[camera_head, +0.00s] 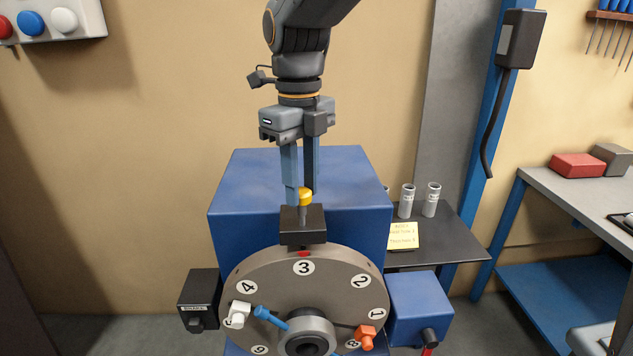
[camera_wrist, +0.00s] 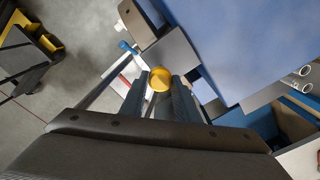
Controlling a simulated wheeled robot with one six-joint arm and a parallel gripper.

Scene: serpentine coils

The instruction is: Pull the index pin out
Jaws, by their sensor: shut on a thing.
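The index pin (camera_head: 305,196) has a yellow knob and a grey shaft. It stands upright in the black block (camera_head: 303,226) above the numbered dial (camera_head: 282,275). My gripper (camera_head: 303,192) points down from above with its fingers at the yellow knob, shut on it. In the wrist view the round yellow knob (camera_wrist: 160,79) sits between the two finger ends. The shaft's lower part is hidden inside the block. The number 3 on the dial is at the top, just under a red mark below the block.
A blue housing (camera_head: 240,195) stands behind the dial. The dial carries a white piece (camera_head: 238,314), a blue handle (camera_head: 270,318) and an orange piece (camera_head: 366,335). A dark side table (camera_head: 450,235) at right holds grey tubes and a yellow note (camera_head: 403,236).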

